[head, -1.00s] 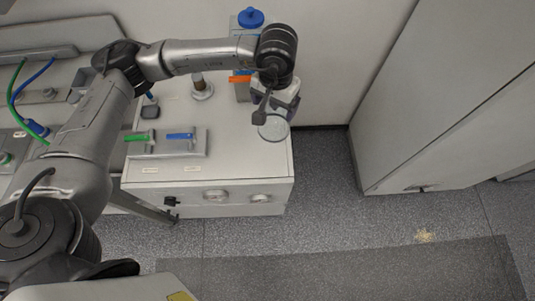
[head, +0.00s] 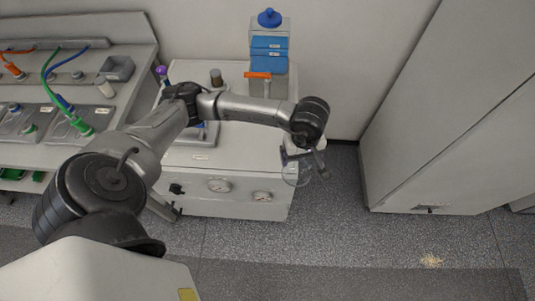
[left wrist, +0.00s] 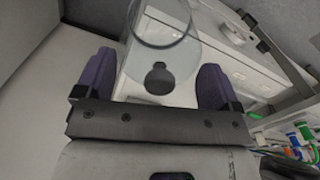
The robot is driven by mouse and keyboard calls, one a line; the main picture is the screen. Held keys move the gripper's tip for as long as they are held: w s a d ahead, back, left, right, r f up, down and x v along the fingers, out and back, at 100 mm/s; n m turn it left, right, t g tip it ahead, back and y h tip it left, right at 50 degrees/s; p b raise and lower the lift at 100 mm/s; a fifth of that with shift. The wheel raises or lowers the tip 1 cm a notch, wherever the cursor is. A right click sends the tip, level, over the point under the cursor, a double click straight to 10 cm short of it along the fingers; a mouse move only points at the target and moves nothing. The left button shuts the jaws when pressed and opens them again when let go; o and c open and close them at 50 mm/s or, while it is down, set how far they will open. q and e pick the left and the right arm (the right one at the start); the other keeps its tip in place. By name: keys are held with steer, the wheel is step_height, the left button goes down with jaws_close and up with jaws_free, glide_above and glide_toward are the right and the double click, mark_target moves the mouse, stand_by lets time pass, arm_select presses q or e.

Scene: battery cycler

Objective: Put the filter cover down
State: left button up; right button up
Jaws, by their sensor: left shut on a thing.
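The filter cover is a clear round piece (head: 297,178). It hangs in my left gripper (head: 305,160) at the front right corner of the white cabinet (head: 238,190), partly past its edge. In the left wrist view the clear cover (left wrist: 165,50) shows between the two purple finger pads of my left gripper (left wrist: 155,82), which is shut on it. A dark round knob (left wrist: 158,78) shows there too. How high the cover is above the cabinet I cannot tell. My right gripper is not in view.
A blue-lidded container (head: 269,50) with an orange handle (head: 257,75) stands at the cabinet's back right. A bench (head: 118,95) with colored cables lies to the left. A tall pale cabinet (head: 450,110) stands to the right, with open floor (head: 340,215) between.

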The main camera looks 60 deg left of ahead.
arm_select(q)
steer(key=n, duration=0.1)
steer(key=a+n, duration=0.1)
steer(key=n, duration=0.1)
steer(key=a+n, duration=0.1)
steer(key=shift+s+f+n, duration=0.1)
steer(key=shift+f+n, duration=0.1)
steer(key=shift+n, duration=0.2)
steer(key=n, duration=0.2)
steer(key=a+n, duration=0.1)
steer(key=n, duration=0.3)
steer(key=shift+a+r+n, duration=0.1)
steer(key=shift+a+n, duration=0.25)
steer(key=shift+n, duration=0.05)
steer(key=s+a+f+n+b, duration=0.1)
steer(key=a+f+n, duration=0.9)
steer(key=a+n, duration=0.3)
steer(key=shift+s+a, duration=0.3)
steer(key=shift+s, duration=0.1)
steer(key=o, duration=0.9)
steer(key=shift+f, duration=0.1)
